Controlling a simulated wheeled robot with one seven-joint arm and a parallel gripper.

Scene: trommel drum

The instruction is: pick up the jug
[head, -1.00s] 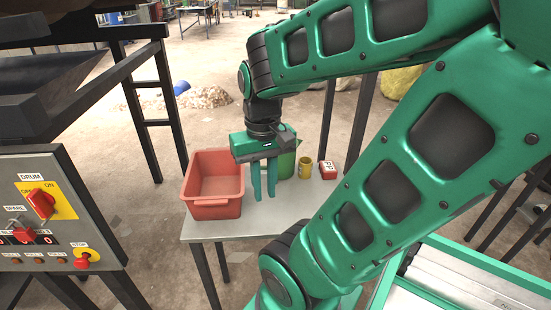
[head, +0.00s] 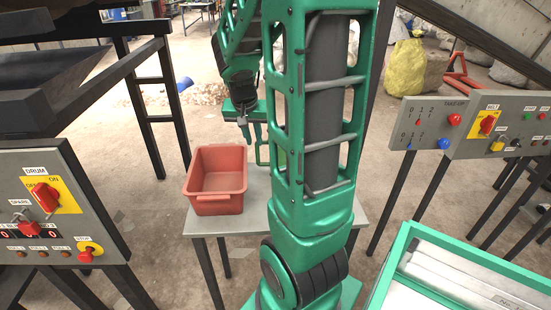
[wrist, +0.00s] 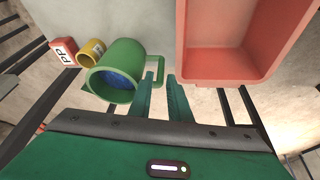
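The green jug (wrist: 124,62) has something blue inside and stands on the small grey table, with its handle (wrist: 155,66) toward the right in the wrist view. In the head view only a strip of the jug (head: 281,158) shows beside my arm, which hides the rest. My gripper (wrist: 164,78) is open, its two fingers apart with nothing held between them. The fingertips are close to the handle. I cannot tell whether they touch it. In the head view my gripper (head: 251,142) is at the far side of the table, by the jug's handle.
A red bin (head: 216,181) stands on the table (head: 238,224) left of the jug. A yellow cup (wrist: 90,51) and a red-and-white box (wrist: 63,50) stand on the jug's other side. Control panels flank the table at left (head: 60,225) and right (head: 478,124).

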